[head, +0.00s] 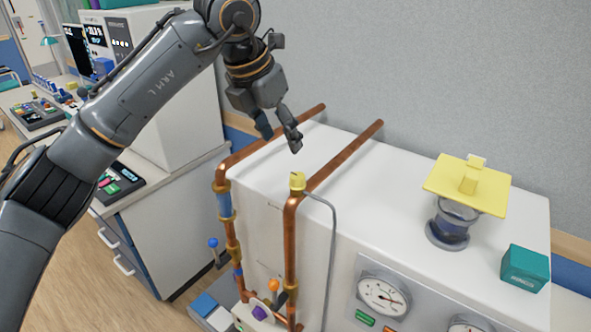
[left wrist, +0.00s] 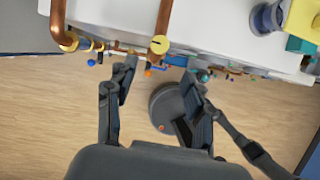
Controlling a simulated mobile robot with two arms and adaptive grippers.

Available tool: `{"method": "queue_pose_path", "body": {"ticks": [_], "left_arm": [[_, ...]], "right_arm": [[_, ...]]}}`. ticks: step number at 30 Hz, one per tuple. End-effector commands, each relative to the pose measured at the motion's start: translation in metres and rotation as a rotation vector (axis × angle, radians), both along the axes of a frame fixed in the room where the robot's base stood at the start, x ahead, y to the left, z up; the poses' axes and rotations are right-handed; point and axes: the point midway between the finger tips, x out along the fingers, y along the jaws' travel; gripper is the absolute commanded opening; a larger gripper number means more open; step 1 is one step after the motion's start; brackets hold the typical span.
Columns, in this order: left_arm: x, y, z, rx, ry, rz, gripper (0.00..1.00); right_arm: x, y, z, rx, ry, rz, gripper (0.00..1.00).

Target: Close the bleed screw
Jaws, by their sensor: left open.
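The bleed screw looks to be the small yellow piece (head: 297,181) at the top bend of the front copper pipe (head: 291,240), at the edge of the white cabinet top. It also shows in the left wrist view as a round yellow head with a dark slot (left wrist: 159,44). My left gripper (head: 281,138) is open and empty, above and a little left of the screw, apart from it. In the left wrist view its two fingers (left wrist: 161,84) point toward the cabinet edge, with the screw beyond the gap between them. My right gripper does not show.
A second copper pipe (head: 222,200) runs up the cabinet's left corner. A thin grey tube (head: 332,250) hangs beside the screw. A yellow plate (head: 467,184) on a dark stand and a teal box (head: 525,268) occupy the top's right side. Gauges (head: 383,297) are on the front.

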Motion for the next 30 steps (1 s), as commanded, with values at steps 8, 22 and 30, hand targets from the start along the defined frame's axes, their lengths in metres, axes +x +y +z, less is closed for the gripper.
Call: {"method": "queue_pose_path", "body": {"ticks": [8, 22, 30], "left_arm": [[0.017, -0.015, -0.055, -0.001, 0.006, -0.003, 0.53], [0.033, -0.029, -0.106, -0.003, 0.001, -0.003, 0.53], [0.033, -0.029, -0.106, -0.004, 0.000, -0.003, 0.49]], "right_arm": [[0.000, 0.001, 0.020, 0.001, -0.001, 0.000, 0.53], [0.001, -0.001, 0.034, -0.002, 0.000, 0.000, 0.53], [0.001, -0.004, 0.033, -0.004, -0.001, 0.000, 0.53]]}}
